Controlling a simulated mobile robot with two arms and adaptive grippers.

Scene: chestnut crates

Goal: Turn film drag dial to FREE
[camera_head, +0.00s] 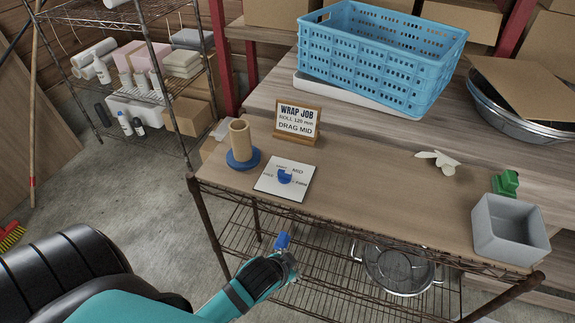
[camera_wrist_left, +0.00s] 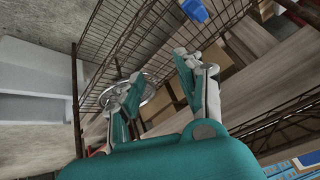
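The film drag dial (camera_head: 285,177) is a small blue knob on a white plate (camera_head: 270,188) lying on the table. The plate is marked FREE at left, MID at upper right and FIRM at lower right. I cannot tell which mark the knob points to. My left gripper (camera_head: 287,256) is in front of the table edge, below and apart from the dial. In the left wrist view its fingers (camera_wrist_left: 158,78) are spread with nothing between them. A small blue piece (camera_head: 282,241) shows by the gripper; I cannot tell what it is. My right gripper is out of view.
A sign (camera_head: 297,120) reading WRAP JOB, DRAG MID stands behind the plate. A cardboard roll (camera_head: 240,138) on a blue base stands left. A metal strainer (camera_head: 398,270) sits on the wire shelf below.

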